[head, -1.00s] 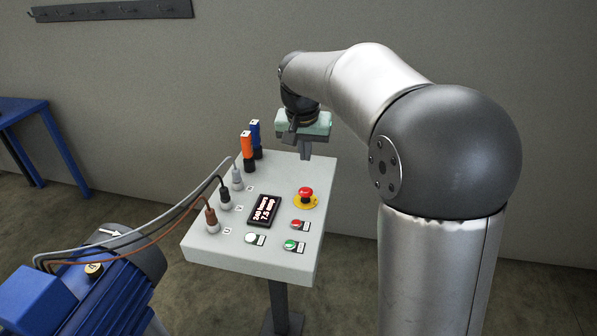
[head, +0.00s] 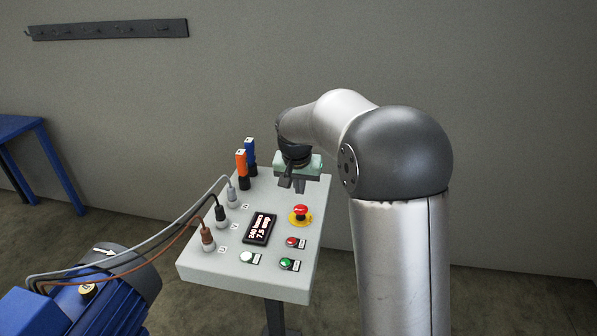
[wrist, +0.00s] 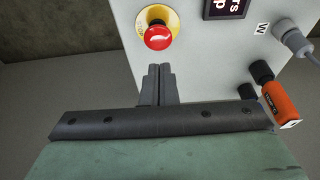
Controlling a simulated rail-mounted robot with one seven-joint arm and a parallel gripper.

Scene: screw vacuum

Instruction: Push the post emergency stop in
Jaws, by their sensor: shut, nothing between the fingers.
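The red mushroom-shaped emergency stop (head: 301,212) stands on a yellow round base on the right part of the sloping grey panel (head: 215,258). It also shows in the wrist view (wrist: 158,36), ahead of my fingertips. My gripper (head: 299,188) is shut and empty, its fingers pointing down above the far part of the panel, just behind the emergency stop. In the wrist view the closed fingers (wrist: 159,70) lie side by side, with a gap in the picture between their tips and the red button. I cannot tell their exact height above the panel.
The panel carries a small display (head: 260,229), a red button (head: 292,242), a green button (head: 287,264) and a white button (head: 247,257). Cable plugs line its left side, with an orange connector (head: 241,163) and a blue connector (head: 250,152) behind. A blue motor (head: 90,305) stands at lower left.

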